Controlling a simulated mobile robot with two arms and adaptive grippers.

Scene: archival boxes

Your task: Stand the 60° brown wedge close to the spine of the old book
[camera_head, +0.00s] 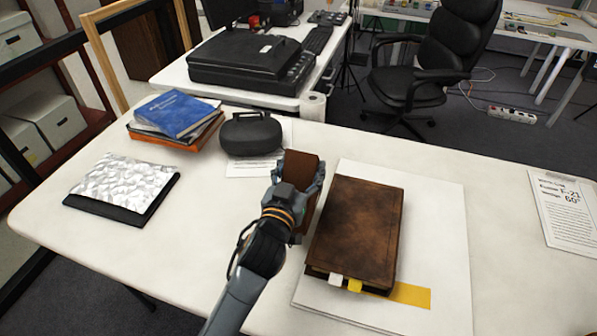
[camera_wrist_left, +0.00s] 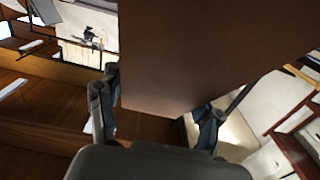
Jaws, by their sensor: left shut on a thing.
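The brown wedge (camera_head: 301,166) is held by my left gripper (camera_head: 298,198), just left of the old book. In the left wrist view the wedge (camera_wrist_left: 215,50) fills the upper middle, between the fingers of my left gripper (camera_wrist_left: 158,115). The old brown book (camera_head: 357,230) lies flat on a white board (camera_head: 435,215) on the table. The wedge is close to the book's left long side; I cannot tell whether they touch or whether the wedge's base meets the table. The gripper partly hides the wedge's lower part. My right gripper is not in view.
A black case (camera_head: 250,134) stands behind the gripper. Blue and orange books (camera_head: 176,118) and a silvery-white packet on a black folder (camera_head: 122,187) lie to the left. A yellow strip (camera_head: 411,296) shows under the book. A printed sheet (camera_head: 566,210) lies far right.

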